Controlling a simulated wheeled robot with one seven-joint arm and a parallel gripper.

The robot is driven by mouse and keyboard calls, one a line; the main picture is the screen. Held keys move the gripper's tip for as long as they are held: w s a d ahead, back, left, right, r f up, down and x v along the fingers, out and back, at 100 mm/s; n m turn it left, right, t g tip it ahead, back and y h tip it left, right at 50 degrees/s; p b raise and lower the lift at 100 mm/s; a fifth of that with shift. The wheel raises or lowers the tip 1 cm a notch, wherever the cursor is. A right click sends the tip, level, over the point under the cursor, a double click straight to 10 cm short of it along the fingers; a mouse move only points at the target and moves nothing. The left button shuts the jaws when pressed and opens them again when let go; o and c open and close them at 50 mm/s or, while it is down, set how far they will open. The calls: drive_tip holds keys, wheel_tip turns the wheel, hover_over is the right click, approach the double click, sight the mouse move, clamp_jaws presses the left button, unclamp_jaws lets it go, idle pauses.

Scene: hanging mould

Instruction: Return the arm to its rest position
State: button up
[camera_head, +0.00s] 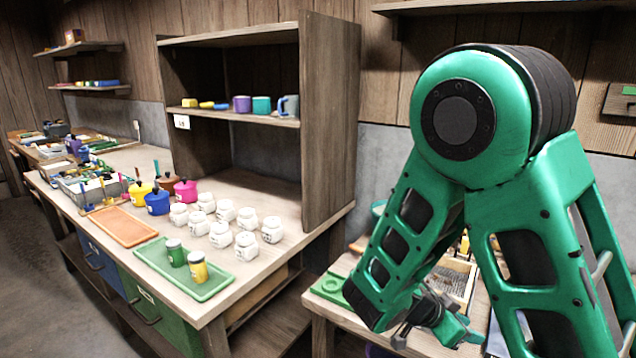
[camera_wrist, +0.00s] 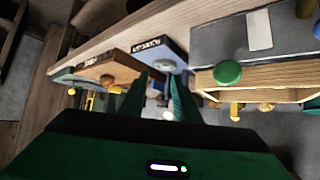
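My arm is green and fills the right of the head view, folded with its elbow high and its forearm slanting down to the left. My gripper (camera_wrist: 160,85) shows in the wrist view as two dark green fingers with a gap between them. It is open, and I see nothing held between the fingers. In the head view the gripper end (camera_head: 405,335) is low, in front of the right-hand bench (camera_head: 345,262), and partly hard to make out.
A green mat (camera_head: 331,287) lies by my forearm. A long workbench (camera_head: 245,300) holds white jars (camera_head: 246,247), coloured pots (camera_head: 157,201) and a green tray (camera_head: 213,286) with two jars. A wooden cabinet (camera_head: 330,120) stands behind. The wrist view shows a green knob (camera_wrist: 227,72) nearby.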

drive_tip(key=s+d+r+n+g+y, duration=0.1)
drive_tip(key=s+d+r+n+y, duration=0.1)
drive_tip(key=s, duration=0.6)
drive_tip(key=s+d+r+n+g+y, duration=0.1)
drive_tip(key=s+d+r+n+y, duration=0.2)
drive_tip(key=s, duration=0.4)
drive_tip(key=s+d+r+n+y, duration=0.2)
drive_tip(key=s+r+y, duration=0.3)
drive_tip(key=s, duration=0.3)
drive_tip(key=shift+s+d+r+n+g, duration=0.2)
drive_tip(key=shift+s+r+n+g, duration=0.2)
drive_tip(key=shift+r+n, duration=0.45)
drive_tip(key=shift+f, duration=0.1)
drive_tip(key=shift+w+f, duration=0.25)
drive_tip(key=shift+w, duration=0.4)
